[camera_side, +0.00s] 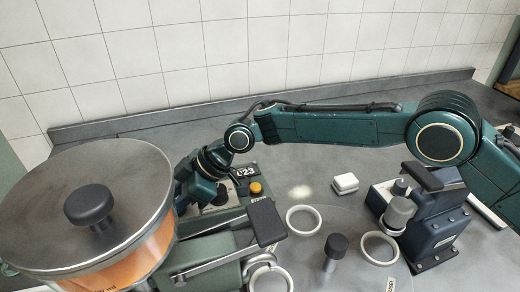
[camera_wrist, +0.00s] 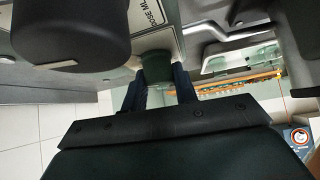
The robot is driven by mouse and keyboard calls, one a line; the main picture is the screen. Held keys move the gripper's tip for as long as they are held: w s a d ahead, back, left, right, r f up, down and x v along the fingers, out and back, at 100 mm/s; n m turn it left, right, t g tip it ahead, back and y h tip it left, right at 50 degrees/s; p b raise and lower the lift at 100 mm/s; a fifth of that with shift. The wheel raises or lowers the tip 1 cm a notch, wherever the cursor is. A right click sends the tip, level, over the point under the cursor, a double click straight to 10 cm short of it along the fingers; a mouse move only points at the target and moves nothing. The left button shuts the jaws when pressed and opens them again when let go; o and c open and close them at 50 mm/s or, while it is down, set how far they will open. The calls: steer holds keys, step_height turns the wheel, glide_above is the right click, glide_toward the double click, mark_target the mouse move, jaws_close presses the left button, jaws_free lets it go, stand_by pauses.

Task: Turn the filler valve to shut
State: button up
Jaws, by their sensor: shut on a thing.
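The green filler (camera_side: 215,250) stands at the lower left of the side view, beside and partly behind a large lidded vessel (camera_side: 95,245) with orange contents. My gripper (camera_side: 205,192) is at the filler's back, near a black knob on a pale plate; its fingertips are mostly hidden there. In the wrist view, the two dark fingers of my gripper (camera_wrist: 160,92) are closed on both sides of a dark green piece (camera_wrist: 157,66), apparently the filler valve's handle. The valve's exact angle cannot be told. A large black round knob (camera_wrist: 70,30) fills the upper left, beside a "DOSE ML" plate (camera_wrist: 150,22).
A yellow button (camera_side: 256,188) and a number display (camera_side: 243,173) sit close to my gripper. White rings (camera_side: 303,221), a black-capped piece (camera_side: 334,251) and a white block (camera_side: 345,183) lie to the right. A dark blue device (camera_side: 430,225) stands further right.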

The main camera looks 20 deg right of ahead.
steer(key=shift+n+g, duration=0.5)
steer(key=shift+n, duration=0.2)
steer(key=shift+n+g, duration=0.3)
steer(key=shift+n, duration=0.1)
steer(key=o, duration=1)
steer(key=shift+c, duration=0.2)
steer(key=shift+d+r, duration=0.15)
steer(key=v, duration=1.3)
steer(key=shift+d+r, duration=0.15)
